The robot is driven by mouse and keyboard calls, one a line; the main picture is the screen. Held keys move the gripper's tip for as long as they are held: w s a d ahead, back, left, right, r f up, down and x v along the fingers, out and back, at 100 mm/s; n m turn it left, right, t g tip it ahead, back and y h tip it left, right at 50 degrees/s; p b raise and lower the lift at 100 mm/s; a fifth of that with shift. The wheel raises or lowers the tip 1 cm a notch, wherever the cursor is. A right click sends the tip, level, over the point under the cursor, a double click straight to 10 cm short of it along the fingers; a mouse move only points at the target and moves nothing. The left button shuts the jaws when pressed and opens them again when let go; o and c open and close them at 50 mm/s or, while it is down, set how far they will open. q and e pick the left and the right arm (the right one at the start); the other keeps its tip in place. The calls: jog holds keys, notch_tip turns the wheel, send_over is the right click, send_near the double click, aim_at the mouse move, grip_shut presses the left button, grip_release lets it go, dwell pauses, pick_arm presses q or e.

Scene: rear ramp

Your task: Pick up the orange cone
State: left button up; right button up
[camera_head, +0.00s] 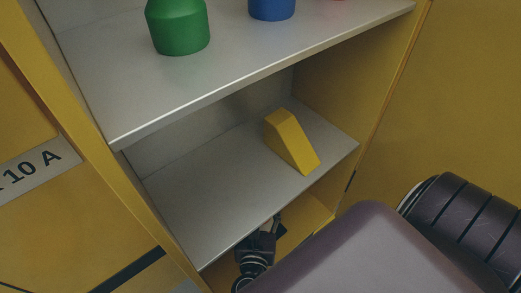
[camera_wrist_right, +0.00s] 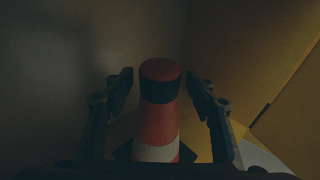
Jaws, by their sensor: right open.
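The orange cone (camera_wrist_right: 157,122) stands in the right wrist view, with a red-orange rounded top, a dark band below it and a white stripe lower down. Its dark base is partly hidden in shadow. My right gripper (camera_wrist_right: 160,78) is open, with one finger on each side of the cone's upper part. Gaps show between both fingers and the cone in this view. In the head view, part of my right gripper (camera_head: 258,247) shows at the lowest level of the shelf unit, mostly hidden by my arm. The cone is hidden there. My left gripper is out of view.
The middle shelf (camera_head: 205,195) holds a yellow wedge (camera_head: 290,140) above my right gripper. The upper shelf (camera_head: 110,85) carries a green bottle-like object (camera_head: 178,30), a blue object (camera_head: 271,8) and a red one, cut off. Yellow side walls (camera_head: 345,75) bound the unit.

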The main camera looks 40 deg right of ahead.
grip_shut()
dwell(0.3)
jog(key=shift+r, duration=0.2)
